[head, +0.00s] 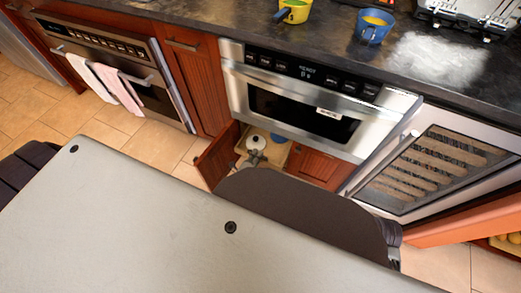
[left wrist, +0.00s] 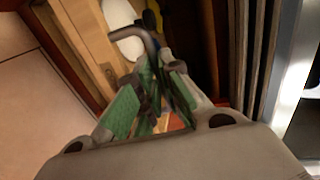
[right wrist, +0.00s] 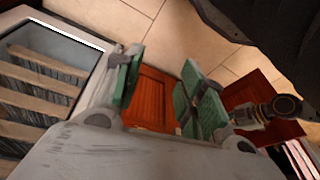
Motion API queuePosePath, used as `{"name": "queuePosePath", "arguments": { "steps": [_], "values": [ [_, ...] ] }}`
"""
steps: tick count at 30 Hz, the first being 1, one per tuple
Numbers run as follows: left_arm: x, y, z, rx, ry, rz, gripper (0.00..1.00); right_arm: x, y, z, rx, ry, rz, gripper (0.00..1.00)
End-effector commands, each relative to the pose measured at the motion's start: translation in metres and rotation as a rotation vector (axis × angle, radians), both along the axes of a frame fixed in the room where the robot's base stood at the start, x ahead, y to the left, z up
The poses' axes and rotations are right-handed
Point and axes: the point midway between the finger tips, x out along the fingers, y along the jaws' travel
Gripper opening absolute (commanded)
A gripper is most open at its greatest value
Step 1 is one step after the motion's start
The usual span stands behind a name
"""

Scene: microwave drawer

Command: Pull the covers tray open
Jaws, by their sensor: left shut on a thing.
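The covers tray (head: 281,155) is a light wooden pull-out in the cabinet below the microwave drawer, with a white lid (head: 256,142) and a blue one in it. In the left wrist view its wooden front (left wrist: 92,45) stands at upper left, with a curved metal handle (left wrist: 142,33). My left gripper (left wrist: 160,68) is shut on this handle; its fingers hide part of the grip. My right gripper (right wrist: 160,80) is open and empty, with a red cabinet panel (right wrist: 150,98) behind the gap. In the head view my own body hides the tray's lower part and the grip.
The red cabinet door (head: 217,155) stands open left of the tray. The stainless microwave drawer (head: 310,100) is above, and a glass-fronted cooler (head: 430,165) stands at right. An oven (head: 125,70) with towels is at left. Tiled floor shows before the cabinets.

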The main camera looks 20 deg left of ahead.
Motion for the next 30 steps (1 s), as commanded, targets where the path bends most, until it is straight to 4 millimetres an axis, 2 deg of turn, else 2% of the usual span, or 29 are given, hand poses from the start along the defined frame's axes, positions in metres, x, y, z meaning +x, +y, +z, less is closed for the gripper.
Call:
{"name": "queuePosePath", "arguments": {
  "steps": [1, 18, 22, 30],
  "values": [
    [-0.011, -0.001, 0.001, 0.0, 0.007, -0.001, 0.0, 0.0, -0.001, -0.002, -0.005, 0.011, -0.001, 0.4],
    [-0.101, 0.002, 0.0, -0.001, 0.007, -0.002, 0.0, -0.012, -0.012, -0.05, -0.048, 0.099, -0.007, 0.4],
    [-0.119, 0.003, 0.0, -0.002, 0.006, -0.001, 0.0, -0.014, -0.014, -0.059, -0.055, 0.111, -0.008, 0.4],
    [-0.148, 0.004, 0.0, -0.001, 0.005, -0.002, 0.0, -0.013, -0.019, -0.087, -0.063, 0.097, -0.014, 0.4]
  ]
}}
